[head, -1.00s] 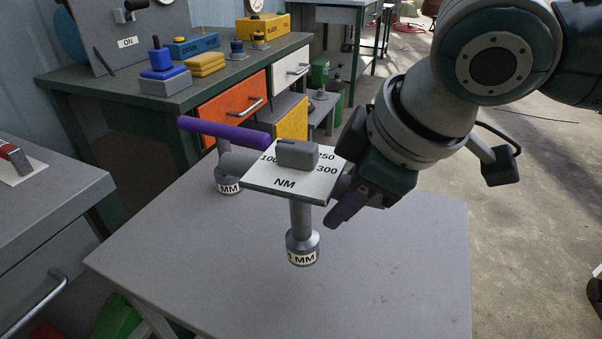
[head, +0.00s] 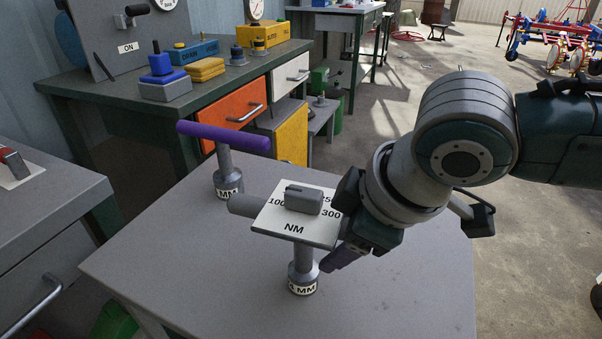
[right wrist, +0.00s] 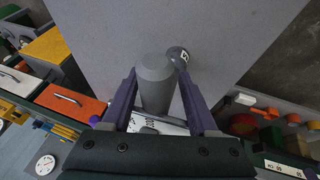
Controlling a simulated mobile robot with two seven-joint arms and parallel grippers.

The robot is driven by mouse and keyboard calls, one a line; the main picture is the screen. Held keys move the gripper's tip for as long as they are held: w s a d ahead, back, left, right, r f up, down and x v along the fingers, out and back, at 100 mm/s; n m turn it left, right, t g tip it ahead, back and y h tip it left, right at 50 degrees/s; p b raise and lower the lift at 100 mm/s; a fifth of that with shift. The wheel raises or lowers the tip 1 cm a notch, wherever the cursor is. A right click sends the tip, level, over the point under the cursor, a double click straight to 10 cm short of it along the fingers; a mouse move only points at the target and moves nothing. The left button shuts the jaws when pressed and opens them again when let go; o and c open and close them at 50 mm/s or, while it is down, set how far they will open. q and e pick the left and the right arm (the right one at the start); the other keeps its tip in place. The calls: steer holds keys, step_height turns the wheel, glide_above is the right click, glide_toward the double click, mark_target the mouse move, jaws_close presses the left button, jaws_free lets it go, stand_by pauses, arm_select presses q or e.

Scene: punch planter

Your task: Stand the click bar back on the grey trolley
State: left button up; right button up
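The click bar (head: 293,222) is a grey bar with a white dial plate marked "100", "300" and "NM", and a grey knob on top. Its stem runs down to a round socket (head: 303,285) with an "MM" label. It is upright over the grey trolley (head: 390,290); I cannot tell whether the socket touches the top. My right gripper (head: 335,252), with purple fingers, holds the bar from the right. In the right wrist view the fingers flank the grey bar (right wrist: 156,85), and the socket shows beyond it (right wrist: 178,56). My left gripper is not in view.
A purple-handled T-shaped tool (head: 224,138) stands on the trolley behind and left of the click bar. A grey cabinet (head: 50,215) is at the left. A workbench (head: 110,95) with drawers is behind. The trolley's front and right are clear.

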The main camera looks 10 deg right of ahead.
steer(key=s+p+v, duration=0.1)
steer(key=p+v, duration=0.2)
steer(key=v, duration=0.6)
steer(key=s+a+m+y, duration=0.2)
steer(key=s+a+m, duration=0.1)
steer(key=s+a, duration=0.35)
steer(key=s+d+f+m+g+h, duration=0.1)
steer(key=s+d+f+m+h, duration=0.25)
steer(key=s+d+m, duration=0.6)
step_height(320, 180, up, 61)
steer(key=s+d+n+p, duration=0.1)
steer(key=d+n+p, duration=0.1)
steer(key=p, duration=5.8)
steer(key=shift+d+p, duration=0.4)
steer(key=shift+f+n+h, duration=0.15)
steer(key=shift+n+h, duration=0.1)
